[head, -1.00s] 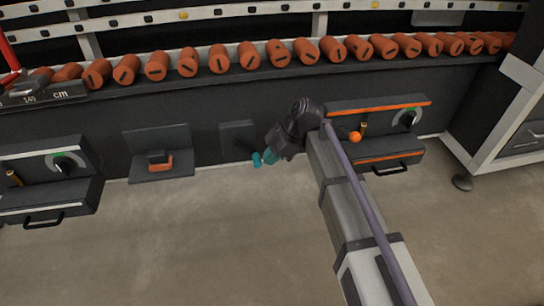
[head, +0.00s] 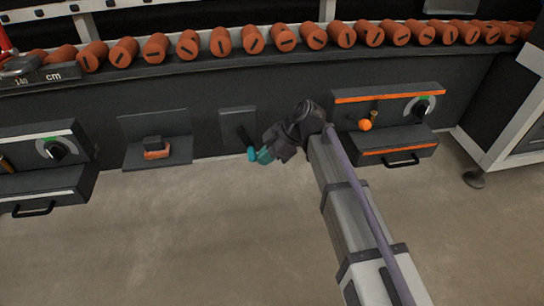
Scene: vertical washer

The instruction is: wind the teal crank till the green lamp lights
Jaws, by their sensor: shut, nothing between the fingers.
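The teal crank (head: 251,154) has a teal knob on a dark arm that slants down and slightly right from a dark wall plate (head: 231,115). My dark grey gripper (head: 264,157) is just right of the knob, with teal-tinted fingertips. The fingers look closed and hold nothing. They are beside the knob; I cannot tell whether they touch it. No lit green lamp can be made out.
A small shelf with a red-brown block (head: 157,154) is left of the crank. An orange-trimmed unit (head: 386,95) with a dial and orange knob is to the right. A white-trimmed dial unit (head: 40,134) stands far left. Open floor lies in front.

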